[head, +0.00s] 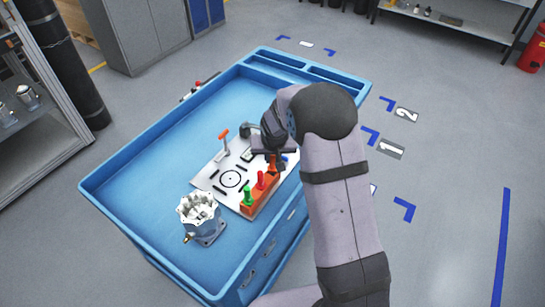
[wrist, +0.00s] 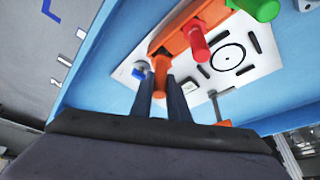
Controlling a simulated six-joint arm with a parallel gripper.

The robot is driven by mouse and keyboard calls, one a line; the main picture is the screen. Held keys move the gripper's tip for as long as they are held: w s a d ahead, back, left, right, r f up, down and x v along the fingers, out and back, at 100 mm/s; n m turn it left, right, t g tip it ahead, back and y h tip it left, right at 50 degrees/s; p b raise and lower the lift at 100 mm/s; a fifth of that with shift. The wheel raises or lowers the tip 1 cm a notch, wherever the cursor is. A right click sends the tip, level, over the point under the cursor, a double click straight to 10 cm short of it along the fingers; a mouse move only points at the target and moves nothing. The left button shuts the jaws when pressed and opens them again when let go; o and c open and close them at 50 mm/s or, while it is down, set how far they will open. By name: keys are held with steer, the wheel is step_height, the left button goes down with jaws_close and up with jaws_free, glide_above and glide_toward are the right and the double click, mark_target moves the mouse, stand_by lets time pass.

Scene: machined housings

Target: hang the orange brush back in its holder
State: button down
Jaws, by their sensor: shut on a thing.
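The orange brush (wrist: 160,74) shows in the wrist view as an orange handle between my gripper's (wrist: 161,90) two dark fingers, which are shut on it. Its top lies close to the end of the orange holder (wrist: 181,30); I cannot tell whether it is seated there or held just above. In the head view my gripper (head: 274,163) is over the far end of the holder (head: 249,205), and the orange brush (head: 272,169) is partly hidden below it. A red brush (head: 261,180) and a green brush (head: 247,193) stand upright in the holder.
The white board (head: 212,178) lies in the blue cart (head: 140,170). An orange-handled clamp (head: 224,136) stands on its far left. A metal housing (head: 200,213) stands near the board's front left. The cart's left side is mostly clear.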

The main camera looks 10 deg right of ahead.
steer(key=shift+f+b, duration=0.3)
stand_by(0.4)
steer(key=c, duration=1.1)
jaws_free()
steer(key=shift+r, duration=0.15)
steer(key=shift+r+p, duration=2.95)
steer(key=shift+r, duration=0.9)
